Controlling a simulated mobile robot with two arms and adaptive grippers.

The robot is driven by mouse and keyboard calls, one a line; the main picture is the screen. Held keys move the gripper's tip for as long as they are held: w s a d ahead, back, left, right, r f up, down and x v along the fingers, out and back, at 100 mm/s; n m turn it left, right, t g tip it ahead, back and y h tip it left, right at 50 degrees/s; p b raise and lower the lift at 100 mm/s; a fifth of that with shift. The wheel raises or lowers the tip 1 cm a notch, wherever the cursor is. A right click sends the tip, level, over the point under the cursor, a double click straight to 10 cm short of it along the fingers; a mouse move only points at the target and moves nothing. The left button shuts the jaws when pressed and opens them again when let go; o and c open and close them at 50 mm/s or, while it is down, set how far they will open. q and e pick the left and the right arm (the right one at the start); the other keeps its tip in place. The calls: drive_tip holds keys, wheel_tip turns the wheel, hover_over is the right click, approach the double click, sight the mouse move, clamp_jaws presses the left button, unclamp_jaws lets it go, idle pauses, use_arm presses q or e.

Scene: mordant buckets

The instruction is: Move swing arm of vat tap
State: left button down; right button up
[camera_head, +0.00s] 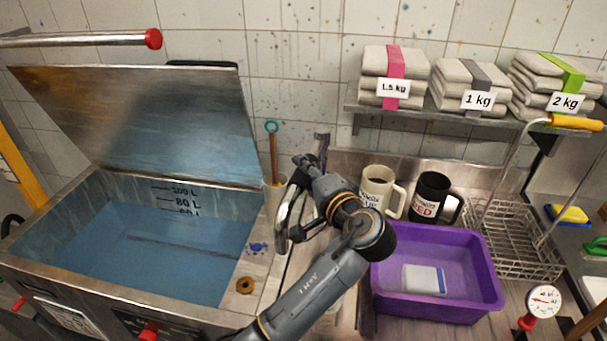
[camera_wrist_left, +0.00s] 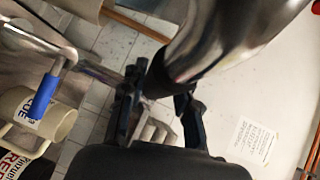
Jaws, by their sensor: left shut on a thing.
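The swing arm of the vat tap appears to be a curved chrome tube (camera_head: 284,213), between the vat and the sink area. It fills the upper part of the left wrist view (camera_wrist_left: 215,40), with a dark end between the fingers. My left gripper (camera_head: 305,178) is shut on this tube; its dark fingers (camera_wrist_left: 160,95) stand on both sides of it. The gripper hides much of the tube and its mount in the head view. The metal vat (camera_head: 200,318) holds blue liquid (camera_head: 165,255), and its lid (camera_head: 150,115) stands open. My right gripper is not in view.
A cream mug (camera_head: 378,187) and a black mug (camera_head: 433,196) stand behind a purple tub (camera_head: 435,308), right of my arm. A wire rack (camera_head: 515,240) is farther right. A shelf (camera_head: 430,118) with folded cloth stacks hangs above.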

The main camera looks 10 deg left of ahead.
use_arm(q)
drive_tip(key=shift+d+y, duration=0.3)
drive_tip(key=shift+d, duration=0.05)
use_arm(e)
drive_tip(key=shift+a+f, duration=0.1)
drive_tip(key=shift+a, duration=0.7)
use_arm(q)
drive_tip(key=c, duration=1)
unclamp_jaws()
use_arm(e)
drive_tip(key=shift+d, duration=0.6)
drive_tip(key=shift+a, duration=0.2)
